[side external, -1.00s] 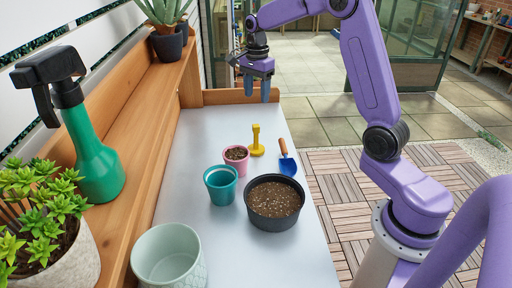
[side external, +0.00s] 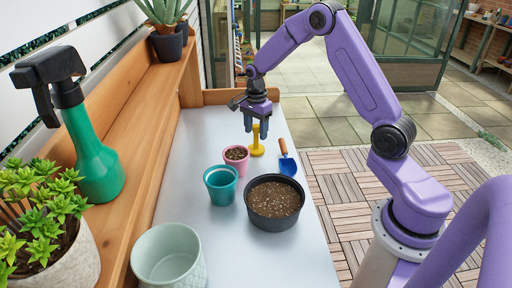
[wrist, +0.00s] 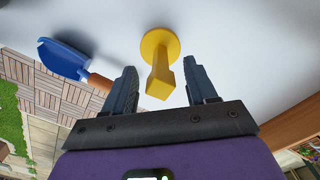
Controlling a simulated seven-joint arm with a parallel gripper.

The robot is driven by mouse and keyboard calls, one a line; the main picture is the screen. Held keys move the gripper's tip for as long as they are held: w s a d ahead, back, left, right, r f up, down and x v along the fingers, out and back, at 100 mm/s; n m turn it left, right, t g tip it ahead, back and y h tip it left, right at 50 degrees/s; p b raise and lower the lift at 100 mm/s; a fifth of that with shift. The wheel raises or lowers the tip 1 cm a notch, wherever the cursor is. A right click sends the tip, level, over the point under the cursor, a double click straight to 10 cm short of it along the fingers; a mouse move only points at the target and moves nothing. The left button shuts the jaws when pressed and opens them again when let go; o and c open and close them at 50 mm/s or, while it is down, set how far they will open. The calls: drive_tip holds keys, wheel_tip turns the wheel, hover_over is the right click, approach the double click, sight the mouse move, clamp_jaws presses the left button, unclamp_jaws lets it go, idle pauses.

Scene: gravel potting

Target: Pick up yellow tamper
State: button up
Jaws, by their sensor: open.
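The yellow tamper (side external: 257,149) stands upright on its round base on the grey bench top, behind the pink pot. My gripper (side external: 257,131) is open and points down at the tamper, its fingers around or just behind the handle in the side view. In the wrist view the tamper (wrist: 159,70) shows between the two open fingers of my gripper (wrist: 158,80), its square handle end toward me. Clear gaps show on both sides of the handle, and no finger touches it there.
A blue trowel (side external: 287,163) with a wooden handle lies just right of the tamper. A pink pot (side external: 236,158), a teal pot (side external: 221,186) and a black gravel-filled pot (side external: 274,204) stand nearer. A pale green pot (side external: 170,258) is at the front. A wooden shelf (side external: 120,130) runs along the left.

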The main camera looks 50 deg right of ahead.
drive_tip(key=shift+f, duration=0.45)
clamp_jaws()
drive_tip(key=shift+r, duration=0.2)
drive_tip(key=shift+w+r, duration=0.1)
drive_tip(key=shift+r, duration=0.5)
drive_tip(key=s+a+r, duration=0.2)
drive_tip(key=s+r, duration=0.9)
drive_tip(key=s, duration=0.3)
drive_tip(key=shift+a+r, duration=0.25)
drive_tip(key=shift+a, duration=0.15)
